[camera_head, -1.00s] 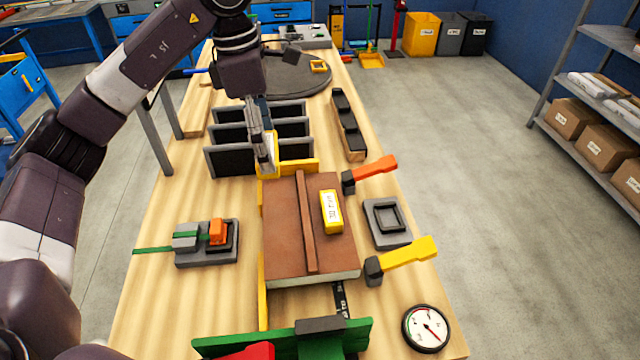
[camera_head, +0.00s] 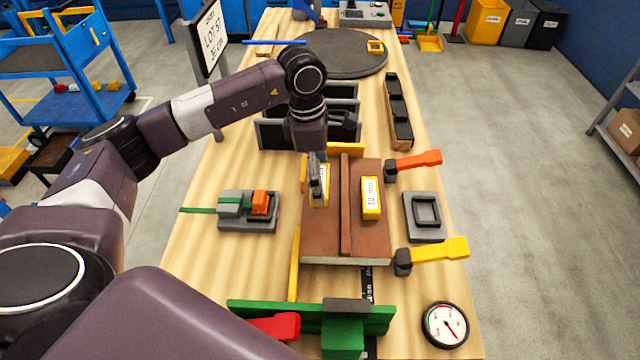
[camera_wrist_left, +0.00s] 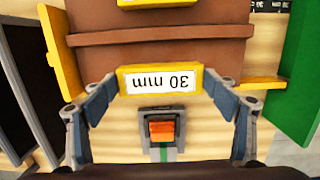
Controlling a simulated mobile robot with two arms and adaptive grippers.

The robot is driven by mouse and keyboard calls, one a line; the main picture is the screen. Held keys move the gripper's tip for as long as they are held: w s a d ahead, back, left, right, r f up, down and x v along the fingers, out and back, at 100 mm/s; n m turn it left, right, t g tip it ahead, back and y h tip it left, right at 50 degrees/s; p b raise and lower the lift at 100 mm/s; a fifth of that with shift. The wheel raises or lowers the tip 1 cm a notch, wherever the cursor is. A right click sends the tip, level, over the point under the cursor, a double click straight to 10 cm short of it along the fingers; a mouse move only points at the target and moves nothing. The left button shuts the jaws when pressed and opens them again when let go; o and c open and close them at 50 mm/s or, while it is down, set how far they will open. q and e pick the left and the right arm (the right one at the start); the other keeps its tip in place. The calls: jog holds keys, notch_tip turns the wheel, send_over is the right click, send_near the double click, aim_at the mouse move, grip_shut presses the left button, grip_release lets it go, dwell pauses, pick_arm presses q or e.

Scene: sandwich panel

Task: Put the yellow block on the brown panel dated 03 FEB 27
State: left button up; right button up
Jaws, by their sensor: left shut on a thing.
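The brown panel (camera_head: 331,240) lies on the bench with a raised brown bar (camera_head: 346,205) running along it. A yellow block (camera_head: 371,199) with a white label rests on the panel to the right of the bar. My left gripper (camera_head: 319,188) is shut on another yellow block (camera_head: 320,191), over the panel's left part. In the left wrist view this held block (camera_wrist_left: 165,80) reads "30 mm" upside down between the fingers. I cannot tell whether it touches the panel. No date is readable on the panel. My right gripper is not in view.
Yellow edge stops (camera_head: 294,266) stand around the panel. An orange-handled clamp (camera_head: 414,161) and a yellow-handled clamp (camera_head: 432,254) are at its right. A grey fixture with an orange part (camera_head: 259,202) is left, a dial gauge (camera_head: 446,325) front right, black racks (camera_head: 280,132) behind.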

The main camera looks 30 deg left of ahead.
pick_arm(q)
notch_tip(320, 180, down, 4)
jog(key=shift+r+p, duration=0.2)
jog(key=shift+p, duration=0.3)
jog(key=shift+f, duration=0.5)
jog(key=o, duration=1.2)
jog(key=shift+o, duration=0.2)
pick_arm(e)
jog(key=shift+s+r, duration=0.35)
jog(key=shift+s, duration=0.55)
